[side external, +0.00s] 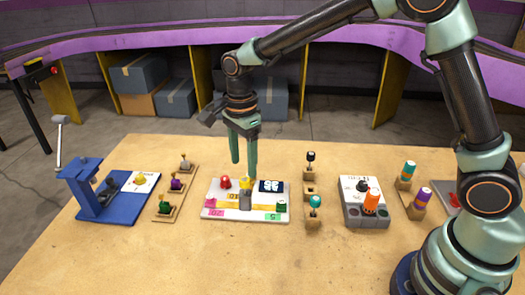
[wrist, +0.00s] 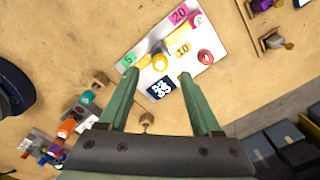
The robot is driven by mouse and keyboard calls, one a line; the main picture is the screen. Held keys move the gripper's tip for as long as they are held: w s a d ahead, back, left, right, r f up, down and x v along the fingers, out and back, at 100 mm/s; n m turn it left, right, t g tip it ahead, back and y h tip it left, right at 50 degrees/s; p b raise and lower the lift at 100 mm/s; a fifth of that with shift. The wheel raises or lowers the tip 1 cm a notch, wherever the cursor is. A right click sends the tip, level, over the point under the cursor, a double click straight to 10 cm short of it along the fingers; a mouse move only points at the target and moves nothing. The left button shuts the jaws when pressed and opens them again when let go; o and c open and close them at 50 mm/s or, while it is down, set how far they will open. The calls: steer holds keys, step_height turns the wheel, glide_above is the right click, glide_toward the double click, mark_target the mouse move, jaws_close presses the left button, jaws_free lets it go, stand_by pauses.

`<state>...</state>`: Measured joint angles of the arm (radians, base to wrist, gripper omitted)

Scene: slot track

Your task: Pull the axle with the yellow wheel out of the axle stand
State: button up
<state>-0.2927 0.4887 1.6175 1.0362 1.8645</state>
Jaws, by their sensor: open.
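The yellow wheel (side external: 245,181) is on the white numbered board, just below my fingertips. It also shows in the wrist view (wrist: 160,62), between the ends of my fingers. A grey upright block (side external: 245,201) is at the wheel in the side view and looks like the axle stand. The axle itself is too small to make out clearly. My gripper (side external: 243,168) points down over the board, its two green fingers apart. In the wrist view, nothing is clamped between the fingertips (wrist: 159,76).
The white board (side external: 212,213) also carries a red piece (side external: 225,183), a green piece (side external: 281,206) and a dark patterned square (side external: 270,186). Wooden racks with coloured knobs (side external: 165,206) stand left and right. A blue press (side external: 85,190) is far left. The front table is clear.

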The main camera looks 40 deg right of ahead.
mark_target(244, 179)
step_height(244, 179, down, 7)
stand_by(0.3)
jaws_close()
steer(key=c, duration=1)
jaws_free()
steer(key=shift+r, duration=0.4)
jaws_close()
steer(key=shift+r, duration=0.35)
steer(key=shift+r, duration=1)
steer(key=shift+r, duration=0.35)
steer(key=shift+r, duration=0.35)
